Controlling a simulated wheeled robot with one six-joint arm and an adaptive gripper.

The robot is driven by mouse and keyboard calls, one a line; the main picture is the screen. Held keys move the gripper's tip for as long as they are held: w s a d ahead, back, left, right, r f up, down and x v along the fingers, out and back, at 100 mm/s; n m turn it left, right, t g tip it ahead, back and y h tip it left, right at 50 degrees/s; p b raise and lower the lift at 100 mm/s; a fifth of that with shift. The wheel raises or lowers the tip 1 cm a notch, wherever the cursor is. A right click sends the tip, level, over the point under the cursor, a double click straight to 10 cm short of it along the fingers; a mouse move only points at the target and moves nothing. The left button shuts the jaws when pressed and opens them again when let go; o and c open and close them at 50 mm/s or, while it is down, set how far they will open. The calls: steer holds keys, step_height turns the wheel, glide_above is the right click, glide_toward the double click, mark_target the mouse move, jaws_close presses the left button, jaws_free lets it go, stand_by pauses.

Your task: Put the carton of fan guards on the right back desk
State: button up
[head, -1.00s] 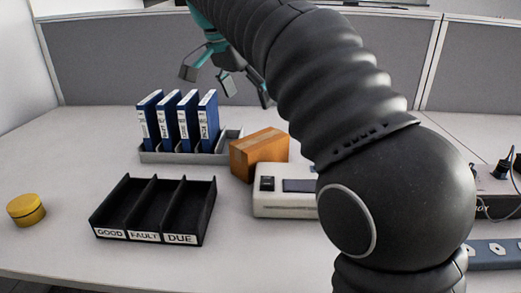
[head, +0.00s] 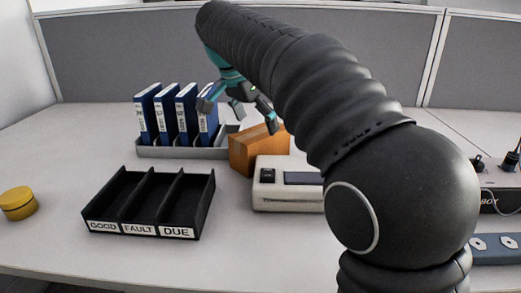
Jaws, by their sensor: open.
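A brown box (head: 250,154), which may be the carton of fan guards, sits on the desk (head: 60,160) behind a white device; no label on it is readable. My gripper (head: 240,120), teal and grey, is open with its fingers pointing down. It is just above and in front of or over the box in the picture, and I cannot tell whether a finger touches it. One fingertip overlaps the box's upper right part. My arm covers the desk area to the right of the box.
Blue binders (head: 165,115) stand in a grey rack (head: 180,152) left of the box. A black tray (head: 150,205) labelled GOOD, FAULT, DUE and a yellow round tin (head: 18,203) are in front. A white device (head: 285,190) stands before the box. Grey partitions (head: 120,60) close the back.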

mark_target(260, 132)
steer(key=shift+x, duration=1.8)
steer(key=shift+f+b, duration=0.2)
steer(key=shift+b, duration=0.1)
steer(key=c, duration=1.6)
